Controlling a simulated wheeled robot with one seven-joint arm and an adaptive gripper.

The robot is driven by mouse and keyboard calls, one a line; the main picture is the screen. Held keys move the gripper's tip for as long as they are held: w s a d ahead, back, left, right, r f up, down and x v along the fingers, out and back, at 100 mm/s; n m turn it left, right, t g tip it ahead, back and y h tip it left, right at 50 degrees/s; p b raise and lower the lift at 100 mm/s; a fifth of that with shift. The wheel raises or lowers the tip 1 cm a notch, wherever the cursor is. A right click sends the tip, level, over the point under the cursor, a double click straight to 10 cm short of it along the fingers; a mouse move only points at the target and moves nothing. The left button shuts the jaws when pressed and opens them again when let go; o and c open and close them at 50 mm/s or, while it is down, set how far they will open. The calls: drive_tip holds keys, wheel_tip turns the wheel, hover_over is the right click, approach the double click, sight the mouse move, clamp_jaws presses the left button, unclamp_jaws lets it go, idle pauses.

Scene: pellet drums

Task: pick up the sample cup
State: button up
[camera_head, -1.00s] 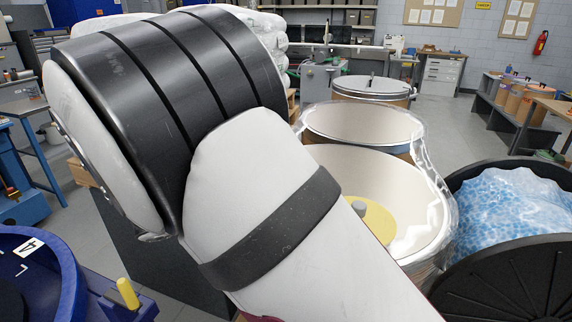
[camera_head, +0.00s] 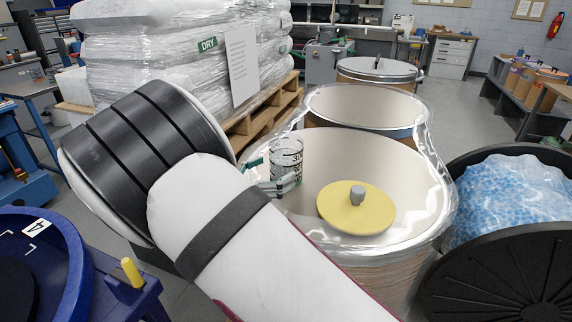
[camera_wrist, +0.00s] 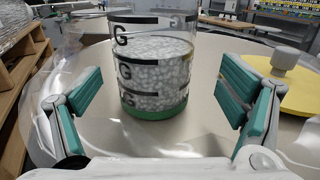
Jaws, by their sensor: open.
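The sample cup (camera_head: 287,158) is a clear cylinder with black markings and a green base. In the wrist view the cup (camera_wrist: 153,70) stands upright, is part filled with pale pellets, and its top is cut off by the picture edge. It appears within the mouth of the near drum (camera_head: 300,242), which has a cream inside and a clear liner. My gripper (camera_head: 271,177) is at the cup, partly hidden by my arm in the head view. In the wrist view its teal-padded fingers (camera_wrist: 160,88) are apart, one on either side of the cup's lower part, with gaps showing.
A yellow disc with a grey knob (camera_head: 355,208) lies inside the near drum, right of the cup. Another open drum (camera_head: 366,104) and a lidded drum (camera_head: 376,70) stand behind. A black bin with blue pellets (camera_head: 510,208) is at right; a wrapped bag pallet (camera_head: 185,60) at left.

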sight(276, 156)
drive_tip(key=shift+w+a+p+x, duration=0.1)
drive_tip(key=shift+w+p+x, duration=0.1)
drive_tip(key=shift+x, duration=1.1)
drive_tip(key=shift+w+a+p+x, duration=0.1)
drive_tip(key=shift+a+p+x, duration=0.1)
drive_tip(key=shift+x, duration=1.05)
drive_tip(key=c, duration=1.5)
drive_tip(key=shift+r, duration=0.4)
drive_tip(key=r, duration=0.2)
drive_tip(key=shift+s+a+r+b, duration=0.1)
drive_tip(key=shift+s+r+b, duration=0.2)
drive_tip(key=shift+s, duration=0.1)
drive_tip(key=s+a, duration=0.1)
drive_tip(key=s, duration=0.4)
drive_tip(key=s+a+r, duration=0.1)
drive_tip(key=s, duration=0.4)
drive_tip(key=s+a, duration=0.1)
drive_tip(key=s, duration=0.4)
drive_tip(key=shift+r, duration=0.2)
